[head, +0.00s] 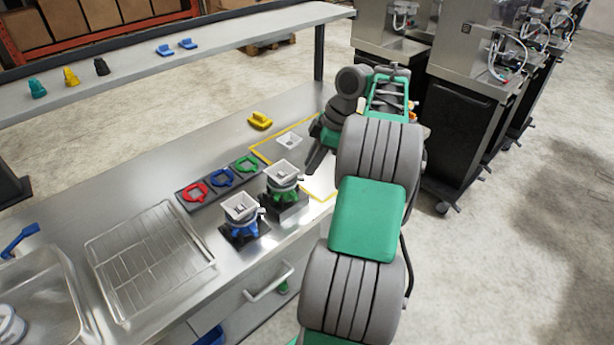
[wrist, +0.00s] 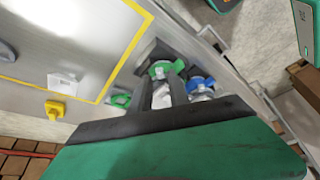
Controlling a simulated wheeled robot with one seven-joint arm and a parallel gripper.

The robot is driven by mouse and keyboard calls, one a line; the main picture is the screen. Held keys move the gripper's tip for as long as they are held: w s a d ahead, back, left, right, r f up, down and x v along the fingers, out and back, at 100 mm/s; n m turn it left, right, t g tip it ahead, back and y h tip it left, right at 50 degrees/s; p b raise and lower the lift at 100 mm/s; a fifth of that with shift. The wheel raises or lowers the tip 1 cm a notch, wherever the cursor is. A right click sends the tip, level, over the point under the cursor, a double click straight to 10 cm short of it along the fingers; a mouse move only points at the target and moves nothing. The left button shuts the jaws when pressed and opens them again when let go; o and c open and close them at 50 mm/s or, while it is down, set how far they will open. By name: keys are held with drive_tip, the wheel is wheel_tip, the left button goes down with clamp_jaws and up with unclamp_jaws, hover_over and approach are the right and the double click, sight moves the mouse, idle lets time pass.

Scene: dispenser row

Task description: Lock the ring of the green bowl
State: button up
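The green bowl (head: 284,193) stands upright on a dark square base near the counter's front edge, with a white square hopper (head: 282,173) on top. Its green ring part also shows in the wrist view (wrist: 164,68), just past my fingertips; whether the ring is locked is too small to tell. My gripper (head: 314,165) is to the right of the bowl, pointing down toward it. In the wrist view its two dark fingers are parted, with a gap and part of the white hopper seen between them. I see no contact; the fingers hide part of the bowl.
A similar blue bowl (head: 242,228) stands close to the left. Behind, a dark holder (head: 208,203) carries red, blue and green rings. A yellow-outlined area (head: 262,156) holds a white hopper part (head: 289,141). A yellow piece (head: 260,121) lies beyond. A wire rack (head: 150,258) and sink are left.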

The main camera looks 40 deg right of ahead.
sight(301, 178)
drive_tip(key=x, duration=0.3)
drive_tip(key=shift+w+f+b, duration=0.1)
drive_tip(key=shift+b, duration=0.25)
drive_tip(key=shift+c, duration=0.3)
clamp_jaws()
